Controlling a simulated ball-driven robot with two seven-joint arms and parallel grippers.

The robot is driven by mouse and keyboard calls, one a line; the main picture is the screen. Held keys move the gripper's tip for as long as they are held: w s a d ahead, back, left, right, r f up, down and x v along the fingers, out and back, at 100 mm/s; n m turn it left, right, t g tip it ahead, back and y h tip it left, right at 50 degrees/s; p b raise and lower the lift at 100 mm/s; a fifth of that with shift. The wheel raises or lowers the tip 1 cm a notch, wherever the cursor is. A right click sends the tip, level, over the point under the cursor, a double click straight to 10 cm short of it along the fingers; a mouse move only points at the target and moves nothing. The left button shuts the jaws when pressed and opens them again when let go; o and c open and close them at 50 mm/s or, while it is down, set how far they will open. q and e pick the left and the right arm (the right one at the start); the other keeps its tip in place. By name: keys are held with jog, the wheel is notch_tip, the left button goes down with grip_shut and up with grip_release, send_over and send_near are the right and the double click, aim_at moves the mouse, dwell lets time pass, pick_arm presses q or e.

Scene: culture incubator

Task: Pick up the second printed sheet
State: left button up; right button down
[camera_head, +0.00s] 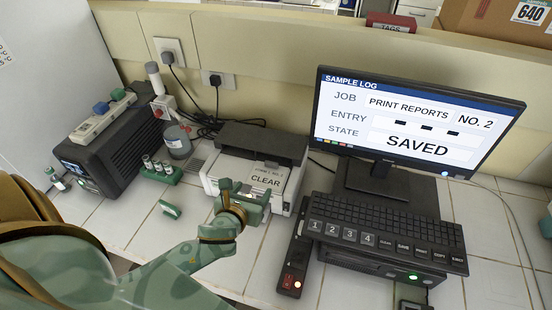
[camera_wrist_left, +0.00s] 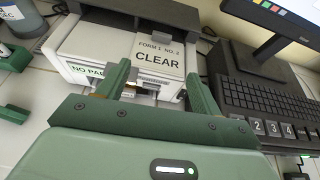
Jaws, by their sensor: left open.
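A printed sheet (camera_head: 268,174) reading "CLEAR", with a "FORM 1" line above it, lies on the front of the white printer (camera_head: 208,172). In the left wrist view the sheet (camera_wrist_left: 158,50) lies face up just beyond my fingers, and its line looks like "FORM 1 NO. 2". My left gripper (camera_head: 246,192) is just in front of the printer. In the left wrist view its two green fingers (camera_wrist_left: 158,76) are apart, one on each side of the sheet's near end, with nothing held between them. I cannot tell whether they touch the sheet. My right gripper is not in view.
A monitor (camera_head: 418,115) reading "SAVED" and "NO. 2" stands right of the printer, behind a keyboard unit (camera_head: 385,240). A red-switch strip (camera_head: 292,272) lies beside the keyboard unit. A vial rack (camera_head: 162,172) and a dark machine (camera_head: 120,150) stand to the left.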

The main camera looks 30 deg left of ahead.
pick_arm(q)
jog(key=b, duration=0.2)
send_near(271, 164)
jog(key=w+f, duration=0.1)
jog(key=w+a+f, duration=0.1)
jog(key=w, duration=0.1)
jog(key=shift+f, duration=0.2)
jog(key=shift+w+a, duration=0.15)
jog(key=shift+w, duration=0.4)
jog(key=b+x, duration=0.1)
jog(key=x, duration=0.3)
jog(key=shift+w+r, duration=0.1)
jog(key=shift+w, duration=0.25)
jog(key=shift+s, duration=0.1)
jog(key=c, duration=0.8)
jog(key=shift+c, duration=1.2)
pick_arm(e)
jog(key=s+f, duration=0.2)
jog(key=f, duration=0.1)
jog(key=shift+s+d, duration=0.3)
